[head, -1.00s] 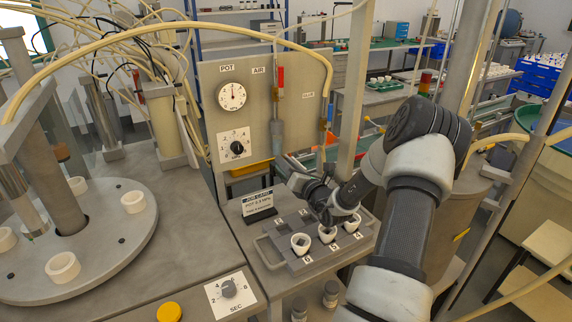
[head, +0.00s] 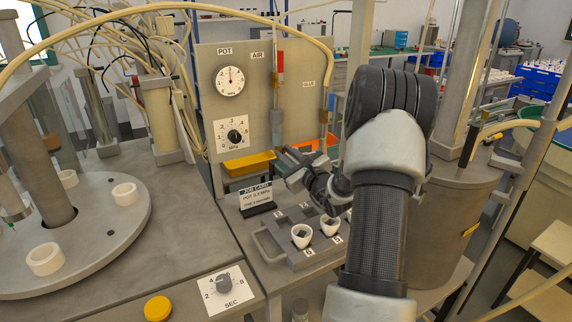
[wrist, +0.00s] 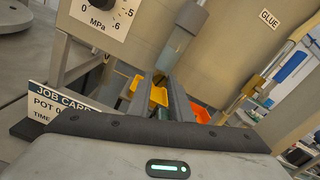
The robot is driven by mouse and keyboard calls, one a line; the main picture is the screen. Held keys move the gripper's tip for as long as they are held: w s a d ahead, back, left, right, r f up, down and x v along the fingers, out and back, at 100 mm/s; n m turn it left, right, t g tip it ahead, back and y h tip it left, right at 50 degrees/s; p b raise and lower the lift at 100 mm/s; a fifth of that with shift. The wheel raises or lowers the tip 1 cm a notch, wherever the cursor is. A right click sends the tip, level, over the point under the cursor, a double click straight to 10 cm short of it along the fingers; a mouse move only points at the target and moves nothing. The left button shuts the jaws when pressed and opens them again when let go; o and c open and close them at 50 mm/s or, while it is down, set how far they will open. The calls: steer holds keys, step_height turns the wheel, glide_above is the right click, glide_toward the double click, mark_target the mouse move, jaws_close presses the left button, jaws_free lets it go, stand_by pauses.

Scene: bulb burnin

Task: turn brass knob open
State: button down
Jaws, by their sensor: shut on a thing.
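No part is clearly a brass knob. The brass-coloured fitting on the glue line (head: 323,116) stands upright at the panel's right edge; in the wrist view it is right of my fingers (wrist: 234,106). Another brass-coloured band shows on the air line (head: 276,92), under a red part. My gripper (head: 284,160) is in front of the panel's lower part, above the tray. In the wrist view my gripper (wrist: 160,82) has both fingers around a small dark green piece (wrist: 160,114) near their base, mostly hidden. The fingertips overlap the end of the grey-green air tube (wrist: 174,48); contact cannot be told.
A grey tray (head: 268,240) with white cups (head: 301,236) lies below my gripper. A job card (head: 257,197) stands left of it. Yellow (head: 248,164) and orange (head: 313,145) bins sit behind. A grey tank (head: 450,215) stands at right, a rotary table (head: 95,245) at left.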

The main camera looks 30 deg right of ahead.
steer(key=shift+f+n+b, duration=0.15)
steer(key=shift+n+b, duration=1.05)
steer(key=shift+b, duration=0.2)
steer(key=c, duration=1.6)
jaws_free()
steer(key=s, duration=1.1)
steer(key=s+a, duration=0.1)
steer(key=s, duration=0.5)
steer(key=shift+s+p, duration=0.2)
steer(key=shift+p, duration=0.2)
